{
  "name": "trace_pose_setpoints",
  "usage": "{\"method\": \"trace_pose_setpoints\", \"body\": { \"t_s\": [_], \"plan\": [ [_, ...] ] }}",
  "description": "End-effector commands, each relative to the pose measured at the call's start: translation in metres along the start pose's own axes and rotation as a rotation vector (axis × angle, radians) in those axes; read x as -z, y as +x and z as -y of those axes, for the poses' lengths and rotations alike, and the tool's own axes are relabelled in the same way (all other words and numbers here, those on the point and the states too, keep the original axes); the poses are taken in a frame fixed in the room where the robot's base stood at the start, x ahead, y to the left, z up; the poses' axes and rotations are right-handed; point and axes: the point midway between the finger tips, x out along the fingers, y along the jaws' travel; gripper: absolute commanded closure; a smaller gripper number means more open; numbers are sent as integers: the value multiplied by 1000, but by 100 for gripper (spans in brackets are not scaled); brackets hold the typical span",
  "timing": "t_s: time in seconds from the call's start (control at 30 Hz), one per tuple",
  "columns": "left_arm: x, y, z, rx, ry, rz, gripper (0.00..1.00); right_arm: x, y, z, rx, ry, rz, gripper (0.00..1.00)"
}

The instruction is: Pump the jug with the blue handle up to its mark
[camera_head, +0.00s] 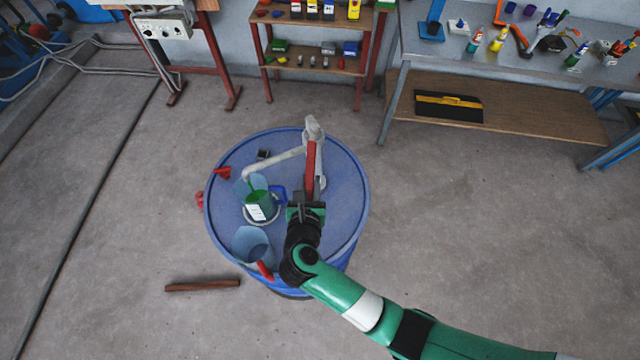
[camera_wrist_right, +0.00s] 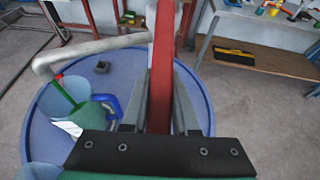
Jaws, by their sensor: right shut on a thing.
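The jug with the blue handle (camera_head: 258,203) stands on the blue drum under the pump's spout (camera_head: 248,174). It holds green liquid and has a white label; its blue handle (camera_wrist_right: 108,104) faces right. I cannot read its mark or the exact level. A thin green streak (camera_wrist_right: 66,90) runs between spout and jug in the right wrist view. The grey pump (camera_head: 313,130) has a red lever (camera_head: 311,165), which also shows in the right wrist view (camera_wrist_right: 161,70). My right gripper (camera_head: 306,199) is shut on the lever's near end, right of the jug. My left gripper is out of view.
A second clear jug (camera_head: 251,244) with a red handle stands at the drum's front edge. A small black block (camera_head: 263,154) lies on the drum top (camera_head: 345,190). A brown bar (camera_head: 202,285) lies on the floor. Shelves and a workbench (camera_head: 480,40) stand behind, with open floor between.

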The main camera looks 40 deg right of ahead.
Motion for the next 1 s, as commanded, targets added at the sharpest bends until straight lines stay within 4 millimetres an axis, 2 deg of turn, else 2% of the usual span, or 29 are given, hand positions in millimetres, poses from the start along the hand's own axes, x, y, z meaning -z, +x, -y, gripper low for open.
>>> {"method": "trace_pose_setpoints", "body": {
  "t_s": [0.33, 0.37, 0.5, 0.83, 1.0],
  "plan": [
    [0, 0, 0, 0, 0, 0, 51, 1, 0, 0, 0, -1, 0, 100],
    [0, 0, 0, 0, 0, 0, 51, 1, 0, 0, 0, -1, 0, 69],
    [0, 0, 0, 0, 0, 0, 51, 0, 0, 0, 0, -1, 1, 44],
    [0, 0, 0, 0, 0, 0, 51, 0, -2, -1, -1, -1, 1, 43],
    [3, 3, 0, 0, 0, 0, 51, -1, -26, -1, -5, -2, 3, 43]
  ]
}}
